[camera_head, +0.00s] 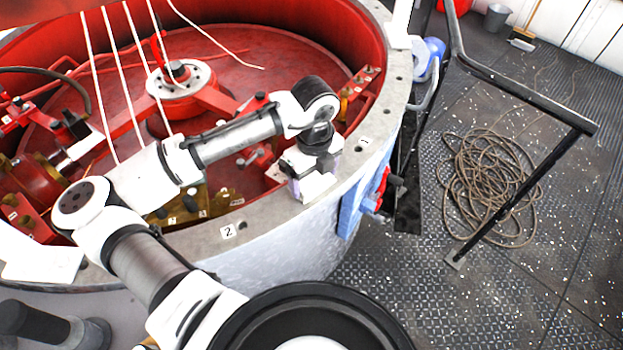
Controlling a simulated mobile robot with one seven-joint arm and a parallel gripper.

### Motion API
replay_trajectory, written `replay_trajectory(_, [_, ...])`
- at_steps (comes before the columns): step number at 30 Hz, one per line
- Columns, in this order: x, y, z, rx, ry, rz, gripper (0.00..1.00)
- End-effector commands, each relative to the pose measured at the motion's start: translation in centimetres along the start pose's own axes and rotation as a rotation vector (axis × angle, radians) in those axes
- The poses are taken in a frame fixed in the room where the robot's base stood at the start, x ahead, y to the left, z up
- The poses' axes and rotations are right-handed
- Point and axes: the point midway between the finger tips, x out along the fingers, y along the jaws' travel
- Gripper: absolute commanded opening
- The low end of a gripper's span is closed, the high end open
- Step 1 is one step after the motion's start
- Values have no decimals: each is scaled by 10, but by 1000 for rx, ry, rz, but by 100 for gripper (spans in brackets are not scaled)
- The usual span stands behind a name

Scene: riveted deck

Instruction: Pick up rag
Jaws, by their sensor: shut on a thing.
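Only a whitish edge of the rag shows below the jaws; the gripper hides the rest. I cannot tell whether the rag still touches the rim.
The large drum (222,232) has a red interior with machinery and several white ropes. A blue fitting (350,208) with red parts is on its outer side. A dark railing (520,92) and coiled rope (490,185) are at the right. A white sheet (42,264) lies at left.

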Motion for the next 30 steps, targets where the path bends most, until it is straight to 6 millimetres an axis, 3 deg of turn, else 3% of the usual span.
replay_trajectory(11, [-12,-1,0,0,-1,-2,59])
replay_trajectory(24, [-82,-1,0,1,-1,-1,59])
replay_trajectory(30, [-98,0,0,0,0,1,59])
